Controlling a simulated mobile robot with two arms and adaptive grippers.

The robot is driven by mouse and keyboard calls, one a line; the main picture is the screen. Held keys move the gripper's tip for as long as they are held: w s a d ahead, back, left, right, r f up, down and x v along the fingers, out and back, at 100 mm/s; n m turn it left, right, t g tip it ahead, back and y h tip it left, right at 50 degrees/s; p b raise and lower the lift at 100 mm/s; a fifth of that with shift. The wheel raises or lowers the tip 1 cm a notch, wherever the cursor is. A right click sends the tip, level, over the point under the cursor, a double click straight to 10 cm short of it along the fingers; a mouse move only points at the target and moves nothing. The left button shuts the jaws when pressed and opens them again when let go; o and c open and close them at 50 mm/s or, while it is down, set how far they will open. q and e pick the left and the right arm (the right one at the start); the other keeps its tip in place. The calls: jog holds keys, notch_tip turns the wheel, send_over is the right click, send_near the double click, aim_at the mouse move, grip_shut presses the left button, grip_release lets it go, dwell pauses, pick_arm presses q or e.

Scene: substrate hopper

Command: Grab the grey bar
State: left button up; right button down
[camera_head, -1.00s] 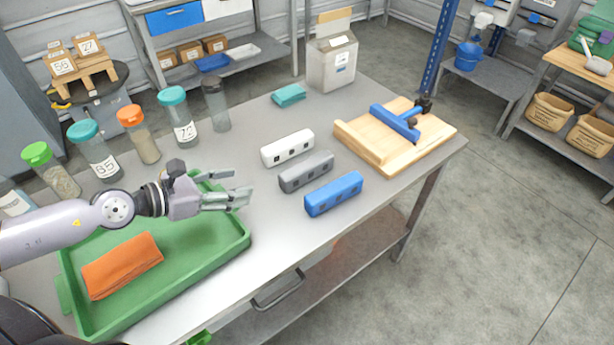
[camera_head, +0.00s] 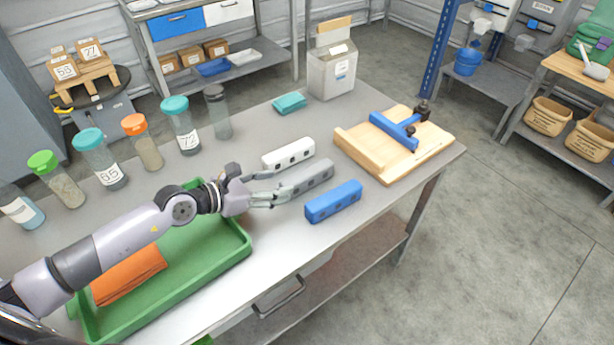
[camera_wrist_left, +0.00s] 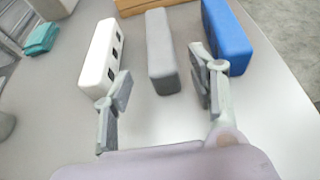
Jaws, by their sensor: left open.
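The grey bar (camera_head: 308,177) lies on the metal table between a white bar (camera_head: 288,153) and a blue bar (camera_head: 333,202). In the left wrist view the grey bar (camera_wrist_left: 161,52) points away from me, its near end just ahead of and between the fingertips. My left gripper (camera_head: 283,188) is open and empty at the left end of the grey bar; it also shows in the left wrist view (camera_wrist_left: 160,88). In that view, one finger is near the white bar (camera_wrist_left: 101,54) and the other near the blue bar (camera_wrist_left: 226,38). My right gripper is out of view.
A green tray (camera_head: 246,240) with an orange cloth (camera_head: 130,274) lies under my left arm. Several lidded jars stand along the back left. A wooden board (camera_head: 375,170) with a blue clamp (camera_head: 394,130) is at the right. A teal cloth (camera_head: 289,103) and a grey box (camera_head: 332,72) are behind.

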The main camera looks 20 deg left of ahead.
aim_at(290, 181)
pick_arm(q)
jog(key=x, duration=0.7)
jog(key=shift+w+d+f+p, duration=0.1)
jog(key=shift+w+d+p, duration=0.05)
jog(key=shift+d+p, duration=0.15)
jog(key=shift+a, duration=0.1)
grip_shut()
dwell(0.3)
